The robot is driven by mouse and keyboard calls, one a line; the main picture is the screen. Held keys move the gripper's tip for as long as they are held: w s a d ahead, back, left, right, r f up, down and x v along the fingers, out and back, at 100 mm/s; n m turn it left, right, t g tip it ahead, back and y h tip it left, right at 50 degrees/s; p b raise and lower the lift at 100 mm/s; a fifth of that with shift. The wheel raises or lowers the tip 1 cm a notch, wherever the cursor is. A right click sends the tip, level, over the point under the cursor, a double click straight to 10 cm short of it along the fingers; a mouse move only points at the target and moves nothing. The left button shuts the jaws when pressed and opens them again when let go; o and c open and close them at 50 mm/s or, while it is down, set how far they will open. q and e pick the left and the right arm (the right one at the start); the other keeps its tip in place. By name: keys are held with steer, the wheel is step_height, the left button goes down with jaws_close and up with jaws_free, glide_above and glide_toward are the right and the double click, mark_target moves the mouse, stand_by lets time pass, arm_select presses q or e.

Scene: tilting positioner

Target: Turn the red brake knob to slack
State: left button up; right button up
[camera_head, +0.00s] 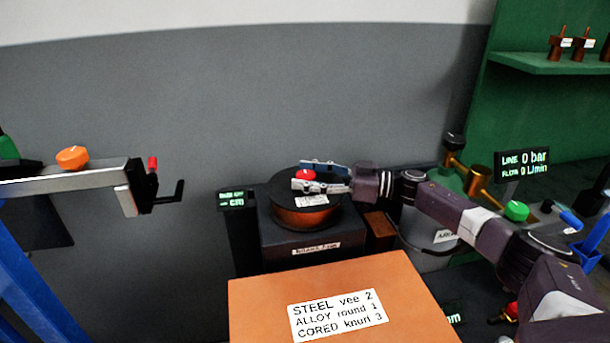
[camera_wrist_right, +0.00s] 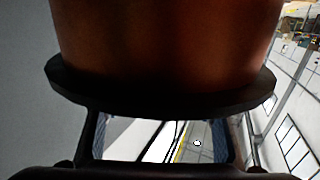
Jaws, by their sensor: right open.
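The red brake knob (camera_head: 305,175) stands at the top middle of a dark-rimmed, copper-coloured wire spool (camera_head: 304,217) in the head view. My right gripper (camera_head: 309,174) reaches in from the right with its fingers open, one on the far side of the knob and one on the near side. I cannot tell whether either finger touches it. In the right wrist view, the copper side and black flange of the spool (camera_wrist_right: 160,93) fill the upper part, and the knob is not visible there. My left gripper is not in view.
The spool sits on a dark box (camera_head: 300,246). An orange panel with a label (camera_head: 395,287) lies in front. A metal bar with an orange knob (camera_head: 72,157) and a crank stands at left. A grey cylinder (camera_head: 428,240) and brass valve (camera_head: 481,183) stand at right, behind my right arm.

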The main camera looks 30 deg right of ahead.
steer(key=v, duration=0.7)
steer(key=shift+r, duration=0.1)
